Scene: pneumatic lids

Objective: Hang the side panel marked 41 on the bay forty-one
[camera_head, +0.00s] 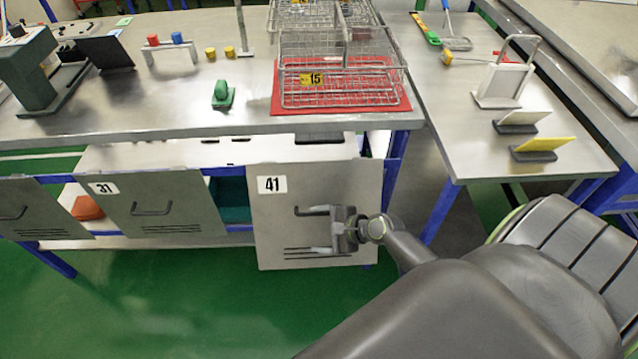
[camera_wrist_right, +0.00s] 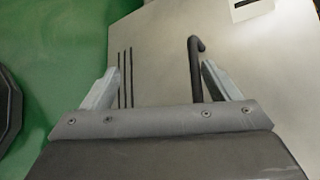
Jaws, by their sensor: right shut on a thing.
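The side panel marked 41 (camera_head: 272,225) is a light grey plate with a white number label, a dark bar handle and vent slots. It stands roughly upright below the bench's front edge and covers bay forty-one behind it. My right gripper (camera_head: 318,230) is shut on the panel at its handle. In the right wrist view, the dark handle (camera_wrist_right: 194,65) shows beside one finger of the gripper (camera_wrist_right: 160,74), with the panel face (camera_wrist_right: 240,70) behind. Whether the panel's top edge is hooked on the bay cannot be told. My left gripper is not in view.
A panel marked 31 (camera_head: 165,208) and another grey panel (camera_head: 35,205) hang to the left. The steel bench (camera_head: 180,105) above carries a red mat (camera_head: 290,125) with a wire basket marked 15 (camera_head: 345,90). A side table (camera_head: 470,140) stands right. Green floor (camera_head: 170,300) in front is clear.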

